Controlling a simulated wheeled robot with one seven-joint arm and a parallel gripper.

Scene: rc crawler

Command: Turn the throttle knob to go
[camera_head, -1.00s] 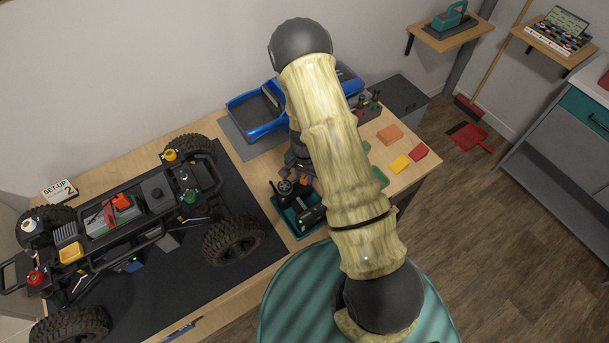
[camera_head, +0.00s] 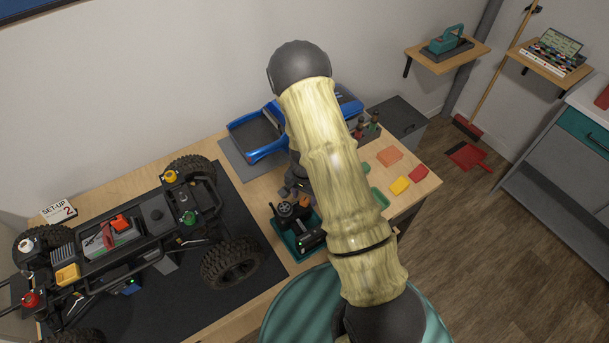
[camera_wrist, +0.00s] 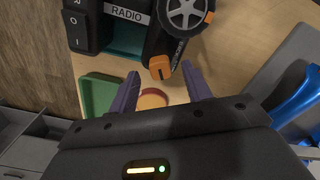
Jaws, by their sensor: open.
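The radio controller (camera_head: 310,238) sits in a teal tray (camera_head: 290,240) on the workbench. In the head view my arm hides most of the gripper.
The crawler chassis (camera_head: 130,225) stands on a dark mat left of the radio. A blue body shell (camera_head: 258,145) lies behind. Coloured pieces, including an orange one (camera_head: 389,157) and a yellow one (camera_head: 400,185), lie on the right of the bench (camera_head: 425,190). A green tray (camera_wrist: 97,98) shows in the wrist view.

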